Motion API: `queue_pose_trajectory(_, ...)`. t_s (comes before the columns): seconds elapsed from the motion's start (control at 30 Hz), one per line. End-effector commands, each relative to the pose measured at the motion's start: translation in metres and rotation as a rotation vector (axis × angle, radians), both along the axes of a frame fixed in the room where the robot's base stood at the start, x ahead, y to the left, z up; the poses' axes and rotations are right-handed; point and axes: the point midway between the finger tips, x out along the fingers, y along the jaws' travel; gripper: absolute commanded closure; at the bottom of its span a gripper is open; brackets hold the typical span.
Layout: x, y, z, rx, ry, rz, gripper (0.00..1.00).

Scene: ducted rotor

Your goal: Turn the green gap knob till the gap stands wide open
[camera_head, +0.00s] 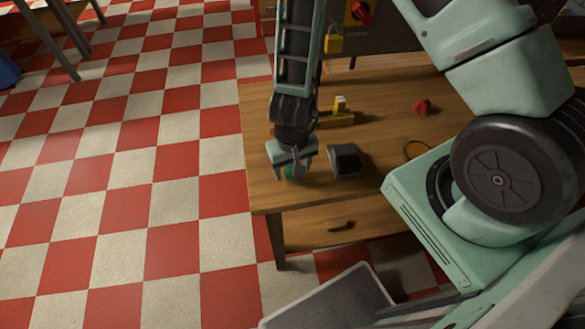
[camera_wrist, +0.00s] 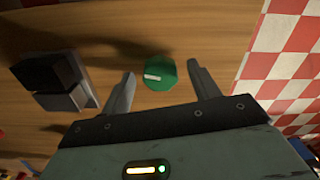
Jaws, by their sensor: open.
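The green gap knob (camera_wrist: 159,73) shows in the wrist view with a short white mark on its face. In the head view only a bit of the knob (camera_head: 290,172) shows under my gripper. My gripper (camera_wrist: 160,83) is open, with one finger on each side of the knob and a visible space at each side. From above I cannot tell whether the fingertips are level with it. In the head view my gripper (camera_head: 291,163) is at the table's near left part. No gap that the knob sets can be made out.
A dark box-shaped device (camera_head: 344,161) stands close right of the knob; it also shows in the wrist view (camera_wrist: 55,82). A wooden table (camera_head: 400,90) holds a yellow part (camera_head: 341,105), a red object (camera_head: 422,107) and a dark ring (camera_head: 416,149). A yellow padlock (camera_head: 333,41) hangs behind.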

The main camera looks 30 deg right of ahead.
Motion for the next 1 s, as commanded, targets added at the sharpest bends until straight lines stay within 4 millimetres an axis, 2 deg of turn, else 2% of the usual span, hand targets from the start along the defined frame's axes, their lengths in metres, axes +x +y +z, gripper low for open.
queue_pose_trajectory(0.33,-0.0001,0.0,-0.0035,0.0,0.0,-0.001,0.39)
queue_pose_trajectory(0.37,-0.0001,0.0,-0.0035,0.0,0.0,-0.001,0.45)
queue_pose_trajectory(0.5,-0.0001,0.0,-0.0035,0.0,0.0,-0.001,0.84)
queue_pose_trajectory(0.77,-0.0001,0.0,-0.0034,0.0,0.0,-0.011,0.84)
queue_pose_trajectory(1.0,-0.0001,0.0004,-0.0032,0.0,0.0,-0.099,0.84)
